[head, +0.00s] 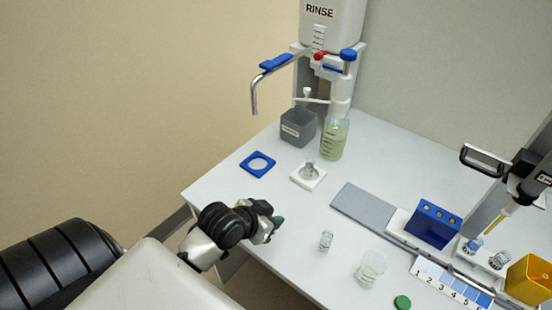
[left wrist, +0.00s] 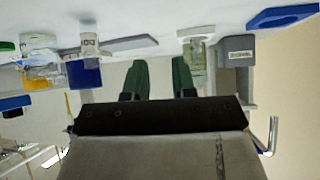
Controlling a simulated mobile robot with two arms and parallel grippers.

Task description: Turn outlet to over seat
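The outlet (head: 254,95) is a thin bent metal spout with a blue lever (head: 275,62), below the RINSE container (head: 331,25). It points left and its tip hangs down, left of the grey box. It also shows in the left wrist view (left wrist: 271,135). Two things could be the seat: a blue square frame with a round opening (head: 258,164), lying empty, and a white square block (head: 309,176) bearing a small glass piece. My left gripper (head: 277,222) is near the table's front edge, apart from the outlet. Its green fingers (left wrist: 158,80) are apart and empty. My right gripper is not in view.
A grey box (head: 298,127) and a bottle of greenish liquid (head: 334,139) stand below the RINSE container. A grey slab (head: 363,209), a blue rack (head: 433,225), a small vial (head: 326,240) and a glass beaker (head: 371,268) are to the right. The table's left front is bare.

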